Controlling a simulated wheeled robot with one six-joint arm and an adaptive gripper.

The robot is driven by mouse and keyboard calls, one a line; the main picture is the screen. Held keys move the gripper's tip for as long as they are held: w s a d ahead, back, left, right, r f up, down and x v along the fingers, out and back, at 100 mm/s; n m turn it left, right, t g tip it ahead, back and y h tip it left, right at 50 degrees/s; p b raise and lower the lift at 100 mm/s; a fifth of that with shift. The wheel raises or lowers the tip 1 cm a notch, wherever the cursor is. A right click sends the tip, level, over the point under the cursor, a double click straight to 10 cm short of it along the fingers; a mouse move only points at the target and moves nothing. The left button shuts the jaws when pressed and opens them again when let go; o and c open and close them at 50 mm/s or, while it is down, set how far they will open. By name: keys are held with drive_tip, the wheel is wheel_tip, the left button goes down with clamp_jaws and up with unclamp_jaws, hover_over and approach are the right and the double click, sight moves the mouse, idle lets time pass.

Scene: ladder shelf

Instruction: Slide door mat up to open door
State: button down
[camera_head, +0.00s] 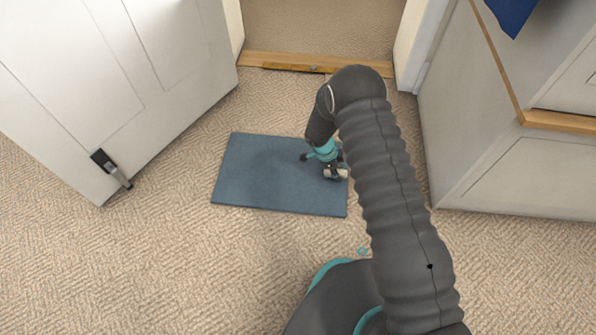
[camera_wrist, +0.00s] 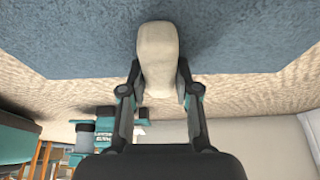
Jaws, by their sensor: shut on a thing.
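A blue rectangular door mat (camera_head: 270,172) lies flat on the carpet in front of the doorway. It fills the top of the wrist view (camera_wrist: 80,35). The white door (camera_head: 130,70) stands open at the left, its lower edge apart from the mat. My gripper (camera_head: 335,172) is low over the mat's right part, and in the wrist view my gripper (camera_wrist: 158,88) is shut on a pale beige rounded block (camera_wrist: 157,55). Whether the block touches or is joined to the mat I cannot tell. My arm hides the area right of the mat.
A black door holder (camera_head: 110,168) sits at the door's lower corner. A wooden threshold (camera_head: 285,64) crosses the doorway behind the mat. A grey-white cabinet (camera_head: 520,170) stands at the right. Carpet between mat and door is clear.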

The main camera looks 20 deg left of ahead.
sight(287, 166)
drive_tip(key=shift+a, duration=0.15)
idle(0.6)
drive_tip(key=shift+s+a+f+b, duration=0.1)
drive_tip(key=shift+s+a+b, duration=0.1)
drive_tip(key=shift+a+b, duration=0.7)
drive_tip(key=shift+s+a, duration=0.2)
drive_tip(key=shift+a, duration=1.1)
drive_tip(key=shift+s+a, duration=0.25)
drive_tip(key=shift+a, duration=1.1)
drive_tip(key=shift+s+a, duration=0.2)
drive_tip(key=shift+a, duration=1.1)
drive_tip(key=shift+s+a, duration=0.3)
drive_tip(key=shift+a, duration=1.35)
drive_tip(key=shift+s+a, duration=0.25)
drive_tip(key=shift+a, duration=1.4)
drive_tip(key=shift+s+a, duration=0.3)
drive_tip(key=shift+a, duration=1.35)
